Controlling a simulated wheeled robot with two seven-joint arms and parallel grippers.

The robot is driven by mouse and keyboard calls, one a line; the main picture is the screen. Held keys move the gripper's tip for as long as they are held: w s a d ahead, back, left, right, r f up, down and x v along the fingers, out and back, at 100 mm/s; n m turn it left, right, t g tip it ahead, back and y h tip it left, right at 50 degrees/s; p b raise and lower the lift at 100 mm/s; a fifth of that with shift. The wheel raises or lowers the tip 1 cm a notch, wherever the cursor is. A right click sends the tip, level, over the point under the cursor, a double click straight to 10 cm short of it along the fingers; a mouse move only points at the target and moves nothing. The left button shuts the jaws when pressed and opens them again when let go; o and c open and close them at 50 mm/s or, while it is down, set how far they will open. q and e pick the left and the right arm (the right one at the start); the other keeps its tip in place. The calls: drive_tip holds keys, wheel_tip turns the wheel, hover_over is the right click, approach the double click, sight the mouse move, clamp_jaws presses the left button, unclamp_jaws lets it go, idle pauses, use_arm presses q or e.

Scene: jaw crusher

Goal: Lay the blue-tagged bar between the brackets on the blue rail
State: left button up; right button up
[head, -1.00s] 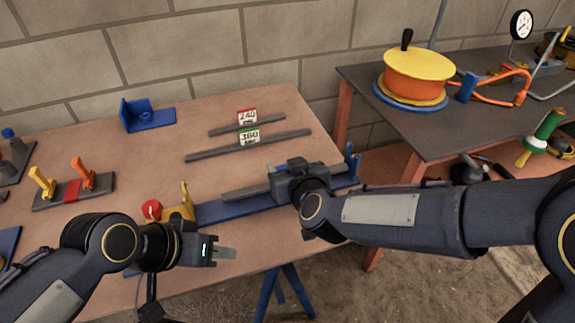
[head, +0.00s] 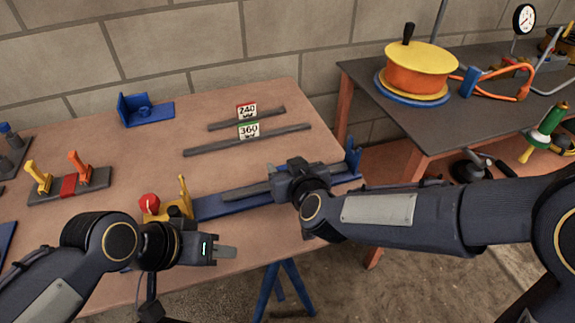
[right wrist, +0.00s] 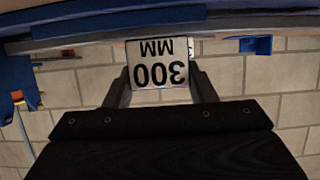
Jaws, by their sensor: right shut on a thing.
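My right gripper (head: 300,183) is shut on a grey bar (head: 248,189), which runs along the blue rail (head: 235,206). Its tag (right wrist: 159,63) reads 300 MM upside down in the right wrist view; I cannot make out a blue colour on it. I cannot tell whether the bar touches the rail or hovers just above it. A yellow bracket (head: 182,206) with a red knob stands at the rail's left end, and a blue bracket (head: 353,160) at its right end. My left gripper (head: 226,252) is in front of the yellow bracket, seen side-on, apart from the bar.
Two grey bars lie behind on the table, tagged 240 (head: 246,111) and 360 (head: 249,130). A blue angle fixture (head: 146,111) stands at the back. A block with yellow and orange levers (head: 68,187) is at left. A dark side table (head: 430,128) holds an orange-and-yellow pot.

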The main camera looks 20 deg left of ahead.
use_arm(q)
drive_tip(key=shift+f, duration=0.25)
use_arm(e)
drive_tip(key=shift+f, duration=0.25)
drive_tip(key=o, duration=1.3)
use_arm(q)
drive_tip(key=shift+r+p, duration=0.75)
drive_tip(key=shift+r, duration=0.15)
use_arm(e)
drive_tip(key=v, duration=0.7)
drive_tip(key=shift+r, duration=0.1)
drive_tip(key=shift+s+d, duration=0.25)
drive_tip(key=shift+s, duration=0.05)
